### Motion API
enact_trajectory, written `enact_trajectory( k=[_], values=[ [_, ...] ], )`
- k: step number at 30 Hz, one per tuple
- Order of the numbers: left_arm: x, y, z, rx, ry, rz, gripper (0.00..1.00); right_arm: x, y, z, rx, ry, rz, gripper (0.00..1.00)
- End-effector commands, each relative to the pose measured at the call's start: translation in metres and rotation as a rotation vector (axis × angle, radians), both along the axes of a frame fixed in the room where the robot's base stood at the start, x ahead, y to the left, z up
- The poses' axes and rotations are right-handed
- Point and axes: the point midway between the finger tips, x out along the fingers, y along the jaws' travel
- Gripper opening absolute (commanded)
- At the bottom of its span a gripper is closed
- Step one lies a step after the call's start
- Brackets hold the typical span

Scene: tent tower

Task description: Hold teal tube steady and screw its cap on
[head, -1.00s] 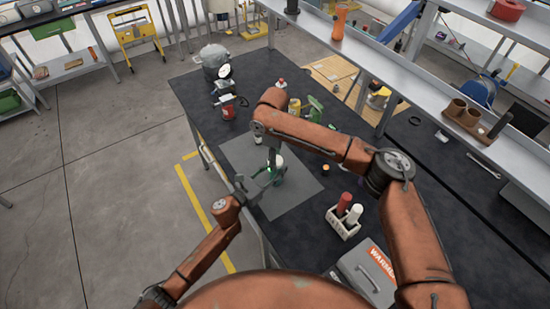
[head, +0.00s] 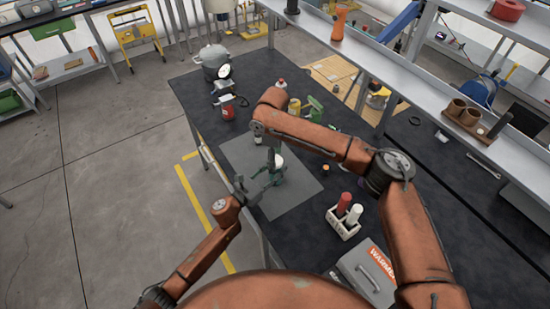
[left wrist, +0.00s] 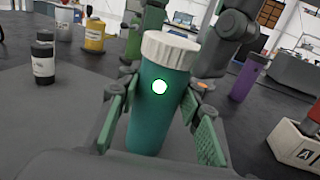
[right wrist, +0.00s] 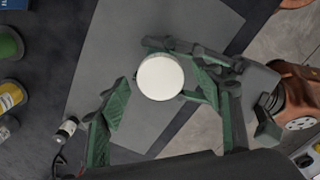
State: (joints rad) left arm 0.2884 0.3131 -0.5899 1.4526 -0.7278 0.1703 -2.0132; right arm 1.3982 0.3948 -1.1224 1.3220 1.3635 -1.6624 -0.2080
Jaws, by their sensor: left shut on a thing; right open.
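The teal tube (left wrist: 152,105) stands upright in the left wrist view, with a ribbed white cap (left wrist: 170,50) on its top. Whether the cap is threaded tight cannot be told. My left gripper (left wrist: 150,120) is shut on the tube's body, one green pad on each side. In the head view my left gripper (head: 268,179) is low at the tube, over the grey mat. My right gripper (right wrist: 160,95) is open above, and the white cap (right wrist: 160,77) shows between its spread fingers from overhead. In the head view my right gripper (head: 270,145) is partly hidden.
The grey mat (head: 305,185) lies under the tube. A white rack (head: 343,222) with a red and a white tube stands right of it. A small dark-capped bottle (left wrist: 43,60), a yellow container (left wrist: 95,36) and a purple tube (left wrist: 244,78) stand nearby. A grey toolbox (head: 362,272) is at the front.

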Motion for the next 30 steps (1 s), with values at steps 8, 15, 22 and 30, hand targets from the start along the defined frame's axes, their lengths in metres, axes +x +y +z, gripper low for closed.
enact_trajectory(
  k=[8, 15, 22, 30],
  values=[
    [0.000, 0.000, 0.001, -0.001, -0.001, -0.001, 0.00, 0.001, 0.001, 0.040, 0.002, -0.005, 0.000, 0.59],
    [0.000, 0.000, 0.001, -0.001, -0.002, -0.001, 0.00, 0.000, 0.002, 0.089, 0.001, -0.003, 0.000, 0.59],
    [0.000, 0.000, 0.001, -0.001, -0.001, -0.001, 0.00, -0.001, 0.003, 0.115, 0.002, -0.001, 0.000, 0.59],
    [0.000, 0.000, 0.001, -0.001, -0.001, -0.001, 0.00, -0.001, 0.002, 0.119, 0.000, 0.000, 0.000, 0.59]
  ],
)
